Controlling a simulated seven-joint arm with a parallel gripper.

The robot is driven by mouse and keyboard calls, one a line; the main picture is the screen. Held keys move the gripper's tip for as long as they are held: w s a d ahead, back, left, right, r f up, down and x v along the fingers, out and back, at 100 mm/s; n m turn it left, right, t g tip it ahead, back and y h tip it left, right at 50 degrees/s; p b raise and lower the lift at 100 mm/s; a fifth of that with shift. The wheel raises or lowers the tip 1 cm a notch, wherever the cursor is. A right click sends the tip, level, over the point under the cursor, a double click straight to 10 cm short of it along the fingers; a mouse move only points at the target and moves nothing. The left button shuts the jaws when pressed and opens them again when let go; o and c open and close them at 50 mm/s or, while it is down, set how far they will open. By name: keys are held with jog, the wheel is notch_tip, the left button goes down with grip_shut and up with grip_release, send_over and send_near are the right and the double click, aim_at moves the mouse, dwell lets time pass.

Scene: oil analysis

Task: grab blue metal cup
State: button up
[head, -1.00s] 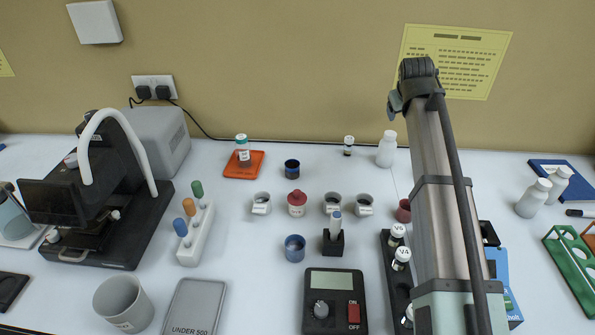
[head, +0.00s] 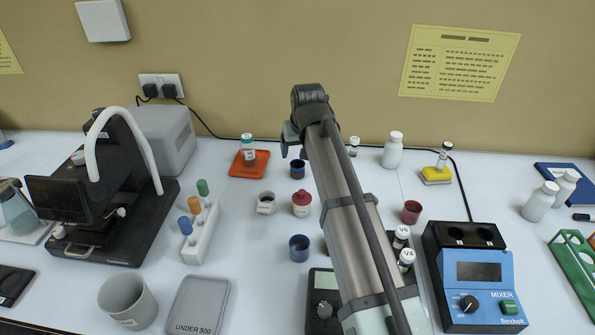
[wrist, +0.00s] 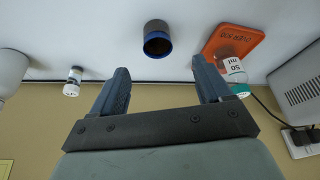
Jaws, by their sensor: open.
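A dark cup with a blue rim (head: 298,170) stands at the back of the bench, right of the orange tray, partly hidden by my arm. In the wrist view this cup (wrist: 157,40) shows beyond my fingertips, roughly midway between them, and not touching them. My gripper (wrist: 160,68) is open and empty. In the head view it is mostly hidden behind the arm's end. A second, plainly blue cup (head: 299,247) stands upright nearer the front, just left of my arm. I cannot tell by sight which cup is metal.
The orange tray (head: 262,166) carries a small bottle (head: 248,148). A white-grey cup (head: 266,203) and a red-topped container (head: 301,204) stand between the two blue cups. A white bottle (head: 392,150) and a small vial (head: 353,146) stand right of my gripper. The mixer (head: 478,280) is at right.

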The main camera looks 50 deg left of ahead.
aim_at(297, 165)
jog(key=shift+w+x, duration=0.1)
jog(key=shift+x, duration=2.55)
jog(key=shift+w+x, duration=0.15)
jog(key=shift+x, duration=2.5)
jog(key=c, duration=1)
